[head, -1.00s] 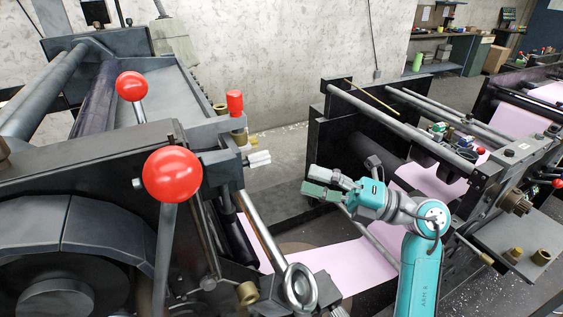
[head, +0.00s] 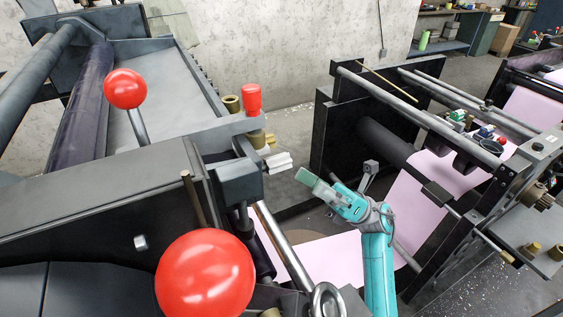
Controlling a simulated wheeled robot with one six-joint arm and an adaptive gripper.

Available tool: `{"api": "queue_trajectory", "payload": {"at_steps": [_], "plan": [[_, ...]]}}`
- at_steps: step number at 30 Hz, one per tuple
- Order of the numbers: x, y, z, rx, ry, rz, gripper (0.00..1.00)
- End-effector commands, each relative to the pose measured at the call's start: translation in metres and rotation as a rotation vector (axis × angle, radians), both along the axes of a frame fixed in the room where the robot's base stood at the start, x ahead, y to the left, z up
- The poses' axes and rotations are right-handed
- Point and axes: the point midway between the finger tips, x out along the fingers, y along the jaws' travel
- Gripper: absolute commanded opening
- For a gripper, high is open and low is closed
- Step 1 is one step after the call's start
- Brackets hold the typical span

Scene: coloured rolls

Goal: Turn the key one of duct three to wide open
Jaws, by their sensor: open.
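My gripper (head: 312,182) is at the end of my teal arm, right of the centre of the head view. It is open and empty, with a pale green finger pointing up and left. It is apart from the press on the left. A long grey trough (head: 165,100), which may be a duct, lies in that press at upper left. A row of small dark parts (head: 205,82) runs along its right edge. They may be keys, but they are too small to tell apart, and I see no numbers.
Two red ball knobs stand on levers, a large near one (head: 205,273) and a farther one (head: 125,88). A red cap (head: 252,98) stands near brass fittings. Pink paper (head: 330,257) runs low between the presses. A black-framed press (head: 345,135) stands right.

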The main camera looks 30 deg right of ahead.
Motion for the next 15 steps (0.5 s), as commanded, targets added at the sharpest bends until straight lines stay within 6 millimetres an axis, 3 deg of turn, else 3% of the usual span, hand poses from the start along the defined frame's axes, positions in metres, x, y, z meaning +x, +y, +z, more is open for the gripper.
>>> {"api": "queue_trajectory", "payload": {"at_steps": [9,15], "plan": [[0.01,0.041,0.039,-0.001,-0.001,0.003,0.55],[0.015,0.056,0.053,-0.002,0.0,0.001,0.55]]}}
